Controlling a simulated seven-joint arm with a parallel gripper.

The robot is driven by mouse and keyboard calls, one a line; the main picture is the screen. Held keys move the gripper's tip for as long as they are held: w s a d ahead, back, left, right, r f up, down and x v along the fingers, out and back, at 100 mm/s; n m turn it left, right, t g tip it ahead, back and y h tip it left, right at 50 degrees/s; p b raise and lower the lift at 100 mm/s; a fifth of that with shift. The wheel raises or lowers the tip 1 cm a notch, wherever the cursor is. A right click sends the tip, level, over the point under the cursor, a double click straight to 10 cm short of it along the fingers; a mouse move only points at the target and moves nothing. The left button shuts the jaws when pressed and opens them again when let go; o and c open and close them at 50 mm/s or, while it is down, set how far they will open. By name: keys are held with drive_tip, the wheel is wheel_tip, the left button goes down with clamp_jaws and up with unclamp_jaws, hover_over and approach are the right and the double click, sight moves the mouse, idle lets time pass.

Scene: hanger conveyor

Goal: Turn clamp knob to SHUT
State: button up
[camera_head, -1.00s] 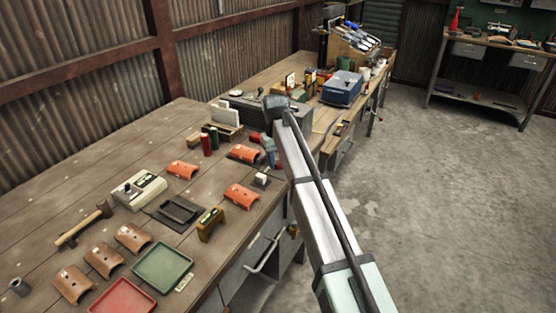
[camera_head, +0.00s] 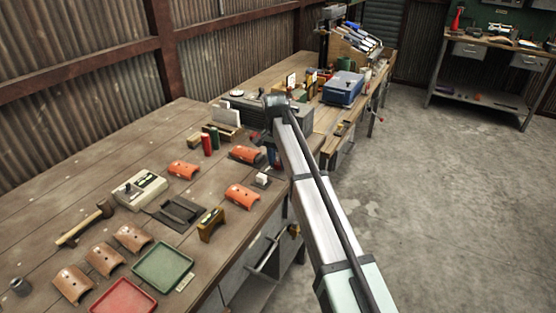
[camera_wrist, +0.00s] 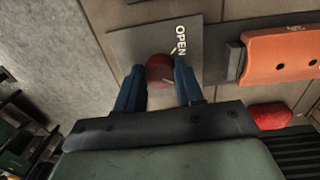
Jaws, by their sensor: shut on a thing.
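The clamp knob (camera_wrist: 159,71) is round and dark red, and it stands on a grey plate (camera_wrist: 130,42) in the wrist view. The word OPEN (camera_wrist: 180,40) is printed on the plate beside the knob, and a light pointer line on the knob shows near it. No SHUT label is visible. My gripper (camera_wrist: 160,80) is shut on the knob, with one blue finger on each side. In the head view my arm hides the knob, and only part of a blue finger (camera_head: 272,156) shows past it.
An orange curved piece (camera_wrist: 282,56) lies close to the right of the plate, and another red thing (camera_wrist: 270,116) is nearer. Trays, a hammer and more curved pieces lie on the bench's left part, with a green tray (camera_head: 163,266) near the front edge.

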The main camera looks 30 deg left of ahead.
sight(276, 161)
drive_tip(key=shift+m, duration=1.1)
drive_tip(key=o, duration=1)
drive_tip(key=shift+o, duration=0.2)
drive_tip(key=shift+r, duration=0.1)
wheel_tip(276, 161, up, 14)
drive_tip(key=shift+a, duration=0.35)
drive_tip(key=shift+w+f, duration=0.1)
drive_tip(key=shift+f, duration=0.1)
